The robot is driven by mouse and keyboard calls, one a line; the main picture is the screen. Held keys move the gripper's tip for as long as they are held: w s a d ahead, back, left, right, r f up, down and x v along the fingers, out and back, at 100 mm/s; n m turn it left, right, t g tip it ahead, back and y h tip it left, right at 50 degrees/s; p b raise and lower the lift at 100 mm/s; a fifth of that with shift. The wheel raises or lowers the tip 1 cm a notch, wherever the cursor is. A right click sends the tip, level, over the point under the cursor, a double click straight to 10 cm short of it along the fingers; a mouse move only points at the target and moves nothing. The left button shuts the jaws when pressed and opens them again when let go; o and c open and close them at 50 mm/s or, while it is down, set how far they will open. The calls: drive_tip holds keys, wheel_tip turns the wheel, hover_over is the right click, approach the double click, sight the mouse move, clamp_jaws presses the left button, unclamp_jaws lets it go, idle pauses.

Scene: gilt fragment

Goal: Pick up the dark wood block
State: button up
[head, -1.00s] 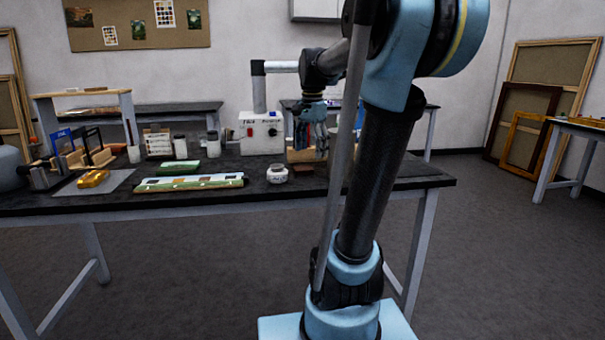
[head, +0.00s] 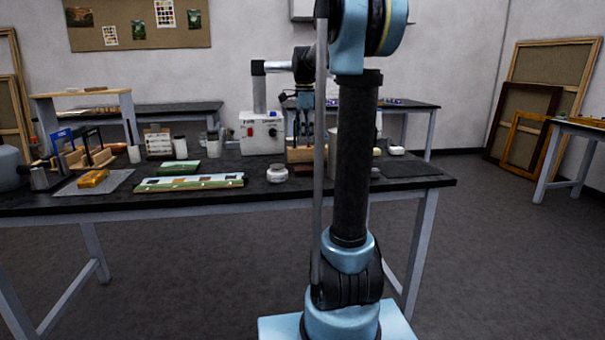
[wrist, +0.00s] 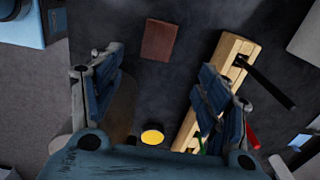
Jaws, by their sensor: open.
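The dark wood block (wrist: 160,40) lies flat on the dark table in the wrist view, a small reddish-brown rectangle near the top middle. I cannot make it out clearly in the head view. My gripper (wrist: 157,80) is open and empty, with its two blue-grey fingers spread to the left and right. The block shows beyond the fingertips, toward the top of the wrist view, apart from both fingers.
A light wood rack (wrist: 232,62) holding tools stands right of the block, close to the right finger. A yellow-topped round thing (wrist: 152,137) is below, between the fingers.

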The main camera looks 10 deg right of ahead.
sight(304, 168)
wheel_tip(304, 168, down, 12)
drive_tip(key=shift+s+a+f, duration=0.1)
drive_tip(key=c, duration=1.1)
